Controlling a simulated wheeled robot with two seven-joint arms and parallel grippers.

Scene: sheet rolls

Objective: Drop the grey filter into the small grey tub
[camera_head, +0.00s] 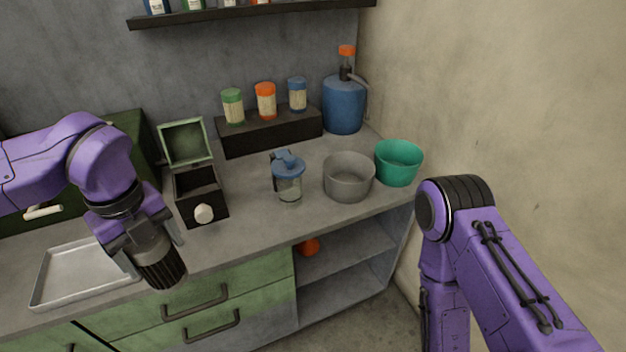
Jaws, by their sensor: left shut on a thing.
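The grey filter (163,270) is a dark, ribbed cylinder with a lighter grey upper part. My left gripper (153,252) is shut on it, one finger on each side, and holds it tilted near the counter's front edge, beside the metal tray. The small grey tub (348,186) is round and open, and stands on the right part of the counter, well to the right of the left gripper. Its visible inside looks empty. My right arm shows at the right, but its gripper is out of view.
A blue-lidded jar (289,180) and an open black box (200,197) with a white knob stand between filter and tub. A green tub (399,163) stands right beside the grey tub. A shallow metal tray (48,291) lies at left. A wall bounds the counter's right.

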